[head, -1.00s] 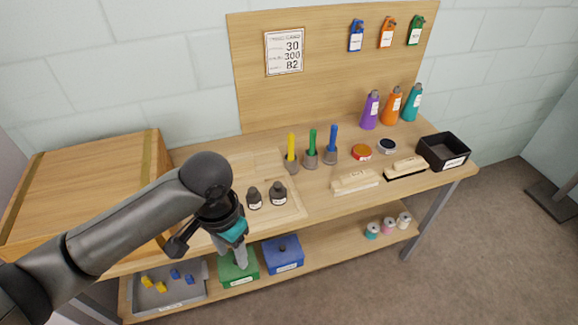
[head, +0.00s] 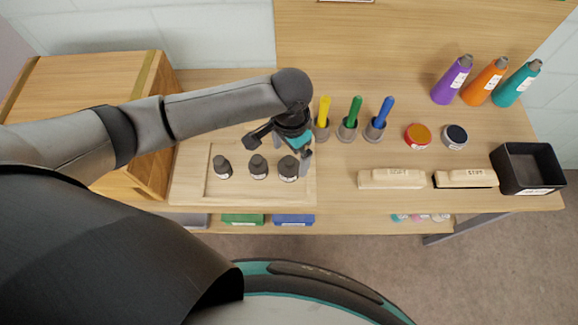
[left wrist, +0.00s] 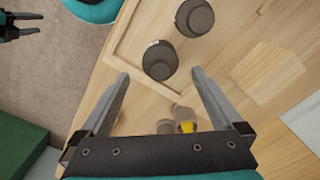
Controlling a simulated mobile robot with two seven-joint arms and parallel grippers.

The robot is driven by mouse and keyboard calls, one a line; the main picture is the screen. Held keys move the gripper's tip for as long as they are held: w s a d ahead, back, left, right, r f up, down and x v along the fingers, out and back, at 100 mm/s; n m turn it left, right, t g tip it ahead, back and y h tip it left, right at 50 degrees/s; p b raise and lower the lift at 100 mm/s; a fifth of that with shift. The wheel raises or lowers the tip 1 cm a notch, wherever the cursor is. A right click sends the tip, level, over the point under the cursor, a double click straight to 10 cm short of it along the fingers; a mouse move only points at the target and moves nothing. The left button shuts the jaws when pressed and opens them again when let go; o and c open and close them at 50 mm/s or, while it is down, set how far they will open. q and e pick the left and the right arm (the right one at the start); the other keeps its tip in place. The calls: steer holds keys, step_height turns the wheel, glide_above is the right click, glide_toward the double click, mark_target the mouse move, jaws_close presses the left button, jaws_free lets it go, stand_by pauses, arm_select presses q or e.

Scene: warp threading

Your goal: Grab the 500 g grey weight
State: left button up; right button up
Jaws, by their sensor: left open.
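Three dark grey weights with pale labels stand in a row on the wooden tray (head: 187,180): a left one (head: 222,167), a middle one (head: 258,167) and a right one (head: 289,168). The labels are too small to read, so I cannot tell which is 500 g. My left gripper (head: 282,148) is open and empty, just above and behind the right weight. In the left wrist view, one round weight (left wrist: 160,60) shows between the spread fingertips and another (left wrist: 194,18) lies beyond. A dark two-pronged part (left wrist: 20,24) at the top left may be my right gripper.
Yellow (head: 323,115), green (head: 350,118) and blue (head: 378,118) handled tools stand in holders right of my left gripper. A wooden box (head: 85,85) is at the left. Two brushes (head: 392,178) and a black bin (head: 527,168) are at the right.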

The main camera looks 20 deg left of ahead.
mark_target(289, 160)
arm_select(q)
step_height(289, 160, down, 4)
steer(key=shift+s+a+f+b, duration=0.1)
steer(key=shift+f+b, duration=0.1)
steer(key=shift+b, duration=0.3)
jaws_close()
stand_by(0.5)
steer(key=shift+r, duration=0.1)
